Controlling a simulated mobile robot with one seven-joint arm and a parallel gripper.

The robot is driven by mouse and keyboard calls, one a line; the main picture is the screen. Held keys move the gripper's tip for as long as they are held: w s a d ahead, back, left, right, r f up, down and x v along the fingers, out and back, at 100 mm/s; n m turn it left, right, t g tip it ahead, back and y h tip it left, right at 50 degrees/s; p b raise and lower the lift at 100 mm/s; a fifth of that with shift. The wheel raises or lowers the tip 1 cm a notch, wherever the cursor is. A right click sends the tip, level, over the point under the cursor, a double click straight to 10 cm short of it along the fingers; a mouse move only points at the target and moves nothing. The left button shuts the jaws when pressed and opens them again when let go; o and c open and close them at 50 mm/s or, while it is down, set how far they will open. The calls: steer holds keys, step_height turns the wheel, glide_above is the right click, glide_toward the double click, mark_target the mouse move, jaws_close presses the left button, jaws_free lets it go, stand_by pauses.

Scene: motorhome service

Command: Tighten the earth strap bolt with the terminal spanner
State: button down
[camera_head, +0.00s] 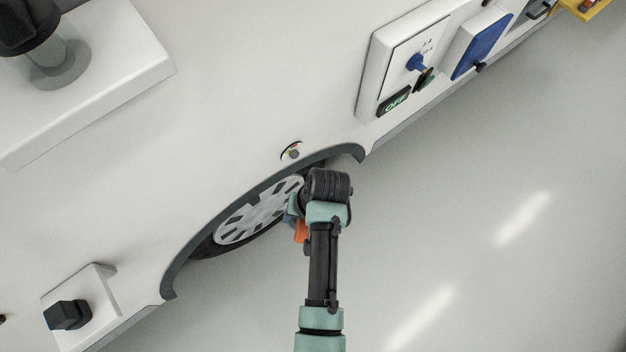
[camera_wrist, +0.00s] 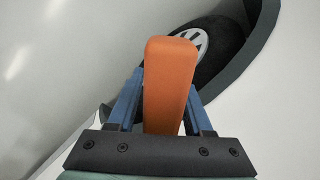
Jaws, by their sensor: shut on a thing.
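An orange handle (camera_wrist: 168,85), which looks like the terminal spanner's, stands between the blue fingers of my gripper (camera_wrist: 160,108) in the wrist view. My gripper is shut on it. The spanner's working end is not visible. In the head view my gripper (camera_head: 292,222) is mostly behind my arm, in front of the wheel arch, with a bit of the orange handle (camera_head: 301,231) showing. A small round fitting with a dark bolt-like head (camera_head: 293,153) sits on the white side wall just above the arch. It may be the earth strap bolt. My gripper is below it and apart from it.
The wheel (camera_head: 258,212) sits inside the dark arch beside my gripper. A white panel with a blue key switch and OFF label (camera_head: 396,68) and a blue-covered box (camera_head: 481,43) stick out at upper right. A black knob on a block (camera_head: 68,315) is at lower left. The floor at right is clear.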

step_height(320, 180, down, 6)
steer(key=w+a+m+t+y+b, duration=0.1)
steer(key=w+m+t+y+b, duration=0.15)
steer(key=b, duration=0.25)
steer(key=m+t+y+b, duration=0.5)
steer(key=m+t+b, duration=0.2)
steer(key=t+b, duration=0.65)
glide_toward(296, 157)
steer(key=d+r+g+b, duration=0.1)
steer(key=g+b, duration=0.1)
steer(key=shift+r+n, duration=0.1)
steer(key=shift+n, duration=0.15)
steer(key=shift+x, duration=2.95)
steer(key=shift+b, duration=0.35)
steer(key=shift+x, duration=1.25)
